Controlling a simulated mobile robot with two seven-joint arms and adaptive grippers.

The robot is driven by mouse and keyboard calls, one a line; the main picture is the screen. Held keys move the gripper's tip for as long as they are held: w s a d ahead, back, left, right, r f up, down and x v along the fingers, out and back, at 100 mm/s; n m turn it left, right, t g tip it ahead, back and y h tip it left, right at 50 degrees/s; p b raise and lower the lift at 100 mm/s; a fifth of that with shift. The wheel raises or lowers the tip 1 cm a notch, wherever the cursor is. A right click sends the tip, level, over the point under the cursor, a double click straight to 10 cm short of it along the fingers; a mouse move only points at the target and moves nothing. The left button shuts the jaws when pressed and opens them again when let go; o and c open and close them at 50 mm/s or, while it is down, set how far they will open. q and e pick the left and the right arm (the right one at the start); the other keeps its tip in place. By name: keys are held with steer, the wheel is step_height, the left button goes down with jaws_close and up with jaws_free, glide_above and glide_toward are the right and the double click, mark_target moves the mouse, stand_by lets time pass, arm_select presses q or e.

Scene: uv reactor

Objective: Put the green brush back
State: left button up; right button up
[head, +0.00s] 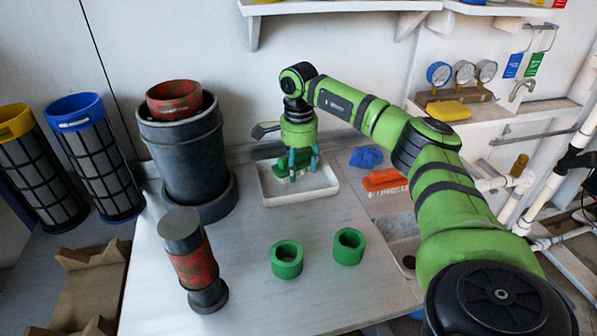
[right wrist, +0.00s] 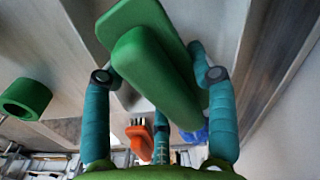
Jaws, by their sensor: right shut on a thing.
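My right gripper (head: 302,172) is over the white tray (head: 320,191) in the head view, its teal fingers pointing down. It is shut on the green brush (head: 281,168). In the right wrist view the brush (right wrist: 150,62) sits between the teal fingers of the gripper (right wrist: 160,78), its long green body running across them. I cannot tell whether the brush touches the tray floor. My left gripper is not in view.
Two green rings (head: 287,261) stand in front. A dark cylinder (head: 187,150) stands at left, with a red and black cylinder (head: 193,265) before it.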

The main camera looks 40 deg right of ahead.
mark_target(298, 152)
steer(key=shift+f, duration=0.85)
steer(key=shift+w+d+f, duration=0.1)
steer(key=shift+w+f, duration=0.1)
steer(key=shift+f, duration=0.35)
steer(key=shift+f, duration=0.15)
steer(key=o, duration=1)
steer(key=shift+r, duration=3.95)
